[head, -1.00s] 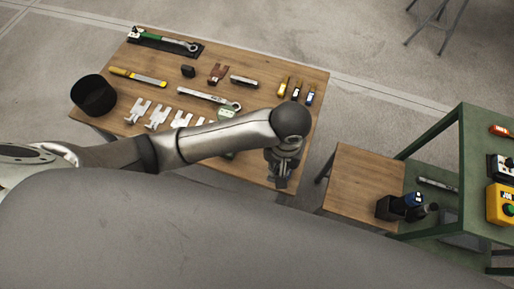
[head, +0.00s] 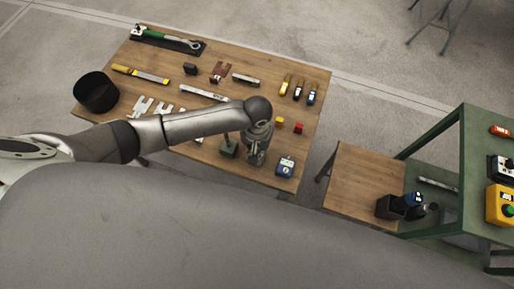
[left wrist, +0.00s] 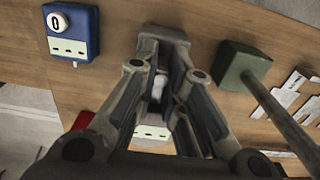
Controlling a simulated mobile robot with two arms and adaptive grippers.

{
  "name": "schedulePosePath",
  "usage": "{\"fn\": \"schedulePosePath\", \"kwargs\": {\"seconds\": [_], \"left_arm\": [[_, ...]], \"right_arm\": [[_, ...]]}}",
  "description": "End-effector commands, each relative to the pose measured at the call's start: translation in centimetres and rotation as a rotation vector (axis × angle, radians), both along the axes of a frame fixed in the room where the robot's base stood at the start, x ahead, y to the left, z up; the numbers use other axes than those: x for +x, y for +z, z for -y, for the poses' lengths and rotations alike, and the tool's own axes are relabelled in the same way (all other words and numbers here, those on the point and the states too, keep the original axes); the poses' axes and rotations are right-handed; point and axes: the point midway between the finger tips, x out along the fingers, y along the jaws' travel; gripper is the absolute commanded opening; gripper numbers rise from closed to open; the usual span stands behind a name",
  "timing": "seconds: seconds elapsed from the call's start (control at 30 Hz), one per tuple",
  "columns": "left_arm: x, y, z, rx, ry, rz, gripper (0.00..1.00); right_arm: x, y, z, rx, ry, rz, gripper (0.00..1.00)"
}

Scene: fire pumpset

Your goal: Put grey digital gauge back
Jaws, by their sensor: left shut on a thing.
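My left gripper (head: 256,158) is over the front part of the wooden table, between a blue gauge and a green block with a rod. In the left wrist view its fingers (left wrist: 160,85) are closed around a light-coloured part. A pale label with dark marks (left wrist: 152,132), like the one on the blue gauge, shows below and between the fingers. This appears to be the grey digital gauge, its body mostly hidden by the fingers. I cannot tell whether it touches the table. My right gripper is not in view.
The blue gauge (head: 285,167) sits right of the gripper and the green block (head: 228,149) left of it, both close. Red (head: 298,128) and yellow (head: 279,121) blocks lie behind. Tools fill the back of the wooden table (head: 215,50). A green bench (head: 450,130) stands right.

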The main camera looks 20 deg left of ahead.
Motion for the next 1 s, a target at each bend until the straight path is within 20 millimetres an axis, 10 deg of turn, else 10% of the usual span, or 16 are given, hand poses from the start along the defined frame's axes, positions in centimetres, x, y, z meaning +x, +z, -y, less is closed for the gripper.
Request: {"fn": "schedulePosePath", "kwargs": {"seconds": [0.4, 0.6, 1.0], "left_arm": [[0.12, -0.53, 0.06, -0.001, 0.000, 0.004, 0.00], [0.04, -0.64, 0.00, 0.000, 0.000, 0.002, 0.32], [0.09, 0.10, 0.01, -0.001, 0.000, 0.003, 0.32]], "right_arm": [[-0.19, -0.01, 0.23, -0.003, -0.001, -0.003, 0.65], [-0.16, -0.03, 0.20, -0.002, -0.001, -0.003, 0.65], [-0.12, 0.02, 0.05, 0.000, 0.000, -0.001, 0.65]]}}
